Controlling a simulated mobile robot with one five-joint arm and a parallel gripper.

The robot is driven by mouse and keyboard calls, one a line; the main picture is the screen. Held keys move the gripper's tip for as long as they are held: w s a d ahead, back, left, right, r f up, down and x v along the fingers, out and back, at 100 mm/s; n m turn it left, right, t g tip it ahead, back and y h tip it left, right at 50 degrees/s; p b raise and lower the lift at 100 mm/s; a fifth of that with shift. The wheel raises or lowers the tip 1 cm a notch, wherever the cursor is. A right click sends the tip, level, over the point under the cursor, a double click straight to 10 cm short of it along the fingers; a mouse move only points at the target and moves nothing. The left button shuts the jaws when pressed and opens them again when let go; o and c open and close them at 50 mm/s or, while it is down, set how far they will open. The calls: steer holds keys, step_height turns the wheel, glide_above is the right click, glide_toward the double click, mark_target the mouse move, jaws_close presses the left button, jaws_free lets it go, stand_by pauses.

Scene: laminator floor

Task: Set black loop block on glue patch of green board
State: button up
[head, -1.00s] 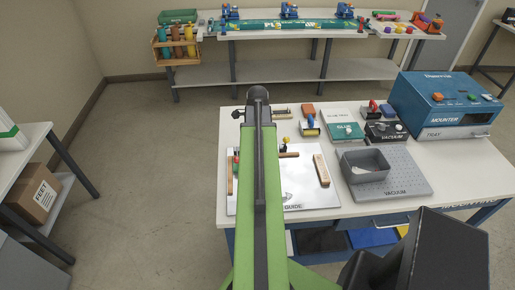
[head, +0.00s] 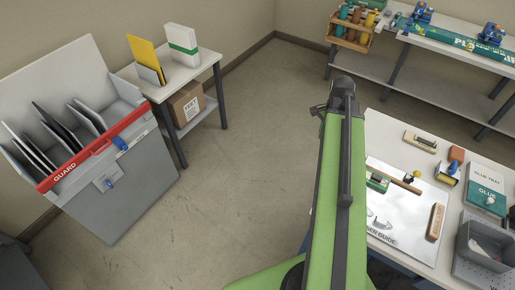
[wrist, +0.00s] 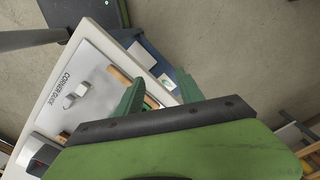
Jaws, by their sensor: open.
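My gripper (wrist: 158,82) shows in the wrist view as two green fingers spread apart, with nothing held between them. It is over the edge of the white bench, beside the corner guide plate (wrist: 85,118). In the head view, my raised arm covers part of the bench and the guide plate (head: 395,222). A small green item (head: 378,182) lies on that plate by the arm, too small to name.
A grey rack (head: 95,190) with a red guard bar (head: 95,155) and upright panels stands at the left. A side table (head: 180,72) holds a yellow folder and a white box. Floor between is clear.

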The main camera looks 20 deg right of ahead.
steer(key=w+a+n, duration=0.3)
steer(key=a+n, duration=0.5)
steer(key=a, duration=0.8)
steer(key=w+a+n, duration=0.3)
steer(key=a+n, duration=0.6)
steer(key=a, duration=0.7)
steer(key=shift+a, duration=0.1)
step_height(320, 180, down, 6)
steer(key=b, duration=0.5)
steer(key=shift+w+r+b, duration=0.1)
steer(key=shift+b, duration=0.3)
steer(key=shift+c, duration=0.8)
